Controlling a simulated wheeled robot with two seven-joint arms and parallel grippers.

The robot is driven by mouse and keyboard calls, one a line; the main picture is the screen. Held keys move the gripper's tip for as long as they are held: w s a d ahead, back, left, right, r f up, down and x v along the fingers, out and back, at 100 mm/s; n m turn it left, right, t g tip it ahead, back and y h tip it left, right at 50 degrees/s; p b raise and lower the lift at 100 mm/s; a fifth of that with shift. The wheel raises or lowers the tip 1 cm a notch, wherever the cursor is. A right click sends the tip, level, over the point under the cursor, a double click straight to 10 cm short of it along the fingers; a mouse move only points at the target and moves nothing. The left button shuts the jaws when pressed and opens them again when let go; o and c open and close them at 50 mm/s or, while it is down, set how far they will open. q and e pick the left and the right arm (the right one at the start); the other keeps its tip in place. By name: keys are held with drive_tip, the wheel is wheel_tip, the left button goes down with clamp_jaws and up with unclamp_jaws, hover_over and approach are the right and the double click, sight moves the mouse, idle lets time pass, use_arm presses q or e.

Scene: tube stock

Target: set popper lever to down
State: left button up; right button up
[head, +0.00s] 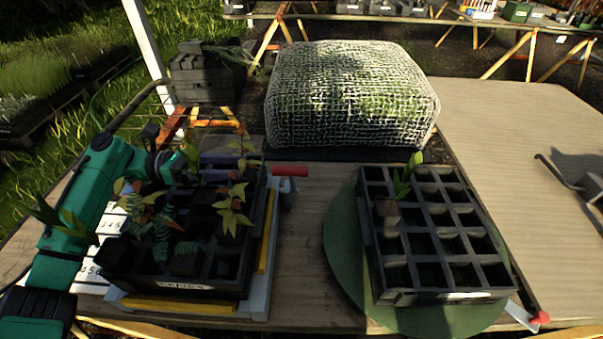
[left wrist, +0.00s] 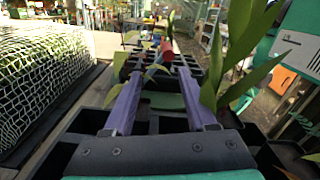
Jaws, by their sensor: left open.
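The popper is the pale blue-grey frame (head: 262,283) with yellow bars under the left dark tray. A lever with a red grip (head: 290,171) sticks out at its back right corner, its grip raised to about the tray's top; in the left wrist view the red grip (left wrist: 167,49) is ahead, between the finger lines. My left gripper (head: 240,167) is open, with purple fingers, over the back of the left tray, pointing at the lever and apart from it. The fingers also show in the left wrist view (left wrist: 160,78), with nothing held. My right gripper is out of view.
The left tray (head: 208,292) holds several leafy seedlings close below my gripper. A second tray (head: 440,297) with a seedling stands on a green round plate (head: 343,235). A red knob (head: 541,317) is beside it. A net-covered block (head: 350,95) stands behind.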

sight(287, 171)
use_arm(q)
drive_tip(key=d, duration=0.2)
drive_tip(key=s+d+r+p, duration=0.1)
drive_tip(key=s+d, duration=0.1)
drive_tip(key=d, duration=0.1)
drive_tip(key=shift+d+r+p, duration=0.3)
drive_tip(key=shift+p, duration=0.05)
drive_tip(key=d, duration=0.3)
drive_tip(key=d+p, duration=0.1)
drive_tip(key=d, duration=0.5)
drive_tip(key=shift+w+f+p, duration=0.3)
drive_tip(key=shift+p, duration=0.1)
drive_tip(key=shift+f, duration=0.1)
drive_tip(key=c, duration=0.9)
clamp_jaws()
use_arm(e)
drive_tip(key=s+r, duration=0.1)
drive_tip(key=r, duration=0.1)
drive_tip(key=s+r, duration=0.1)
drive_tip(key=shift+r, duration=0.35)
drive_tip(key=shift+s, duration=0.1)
